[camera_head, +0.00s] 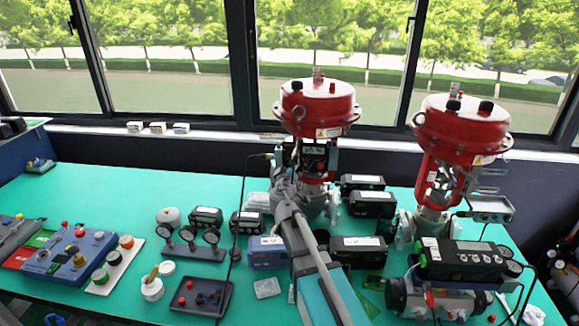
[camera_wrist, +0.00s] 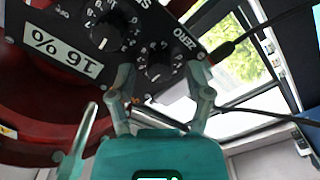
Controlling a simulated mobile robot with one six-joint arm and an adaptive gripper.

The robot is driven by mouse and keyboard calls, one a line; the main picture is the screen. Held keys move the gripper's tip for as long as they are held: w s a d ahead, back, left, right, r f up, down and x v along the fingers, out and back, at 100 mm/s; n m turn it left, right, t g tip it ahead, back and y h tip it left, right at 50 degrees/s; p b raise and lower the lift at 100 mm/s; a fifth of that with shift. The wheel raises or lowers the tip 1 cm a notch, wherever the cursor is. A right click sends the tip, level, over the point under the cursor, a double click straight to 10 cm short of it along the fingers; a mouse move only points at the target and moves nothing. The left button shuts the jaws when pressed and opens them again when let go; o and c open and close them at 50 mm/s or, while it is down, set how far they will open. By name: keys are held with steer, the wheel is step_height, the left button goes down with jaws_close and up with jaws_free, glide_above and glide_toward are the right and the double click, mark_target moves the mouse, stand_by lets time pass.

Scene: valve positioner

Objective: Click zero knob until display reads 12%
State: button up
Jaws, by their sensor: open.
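The zero knob (camera_wrist: 155,65) is a round black dial beside the word ZERO. A second dial (camera_wrist: 106,32) lies to its left, with a partly cut-off label starting with S. My gripper (camera_wrist: 161,80) is open, its fingertips on either side of the zero knob. I cannot tell whether they touch it. In the head view my gripper (camera_head: 283,168) is at the panel's left.
A dark cable (camera_wrist: 250,32) plugs into the panel near the right fingertip. A second red actuator (camera_head: 462,122) stands to the right on the green table (camera_head: 80,190). Black boxes (camera_head: 372,204) and gauges (camera_head: 188,235) lie around my arm. Windows are behind.

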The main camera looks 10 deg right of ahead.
jaws_close()
steer(key=shift+n, duration=0.3)
steer(key=shift+n, duration=2.6)
jaws_free()
